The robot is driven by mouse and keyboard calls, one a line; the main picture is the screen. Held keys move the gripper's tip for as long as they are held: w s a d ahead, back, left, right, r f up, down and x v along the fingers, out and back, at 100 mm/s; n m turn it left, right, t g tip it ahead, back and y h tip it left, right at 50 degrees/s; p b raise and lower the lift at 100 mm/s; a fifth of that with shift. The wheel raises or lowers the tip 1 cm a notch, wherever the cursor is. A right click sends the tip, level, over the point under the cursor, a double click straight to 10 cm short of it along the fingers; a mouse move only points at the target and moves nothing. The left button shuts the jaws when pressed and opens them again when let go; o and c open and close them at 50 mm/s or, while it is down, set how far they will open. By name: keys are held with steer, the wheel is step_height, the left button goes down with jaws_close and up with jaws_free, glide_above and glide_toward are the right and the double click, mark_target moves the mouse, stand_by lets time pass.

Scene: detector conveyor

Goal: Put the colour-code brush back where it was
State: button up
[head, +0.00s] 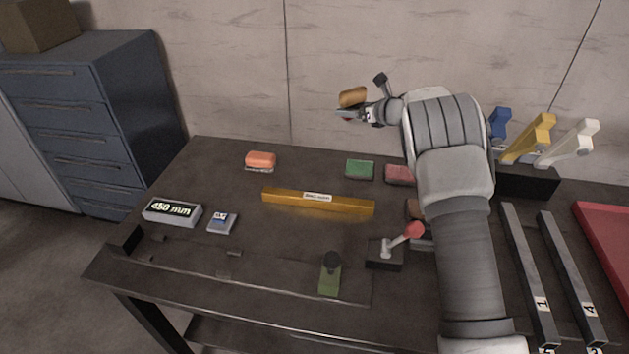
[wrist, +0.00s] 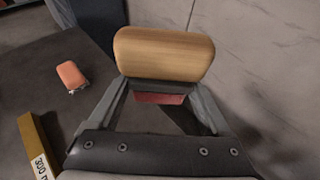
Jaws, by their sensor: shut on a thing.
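My gripper (head: 352,112) is shut on a brush with a rounded tan wooden body (head: 352,96), held in the air above the back edge of the table. In the wrist view the wooden body (wrist: 164,54) lies across the fingertips, and a dark red part (wrist: 160,98) shows beneath it between the fingers. On the table are an orange block (head: 260,160), a green block (head: 360,169) and a red block (head: 399,174); the red one is partly hidden by my arm. The orange block also shows in the wrist view (wrist: 72,75).
A yellow bar (head: 318,202) lies mid-table. A 450 mm display (head: 172,212), a red-knobbed lever (head: 405,238) and a green piece with a black knob (head: 330,275) stand nearer. Right are a dark rack (head: 535,183) with coloured handles, numbered bars (head: 530,280) and a red tray (head: 607,235).

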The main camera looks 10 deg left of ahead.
step_height(320, 180, down, 5)
steer(key=b, duration=0.6)
glide_above(314, 169)
step_height(314, 169, down, 7)
steer(key=shift+r, duration=0.1)
steer(key=shift+w+f, duration=0.1)
steer(key=shift+f, duration=1.8)
steer(key=shift+f, duration=0.15)
steer(key=o, duration=1.3)
steer(key=shift+c, duration=0.2)
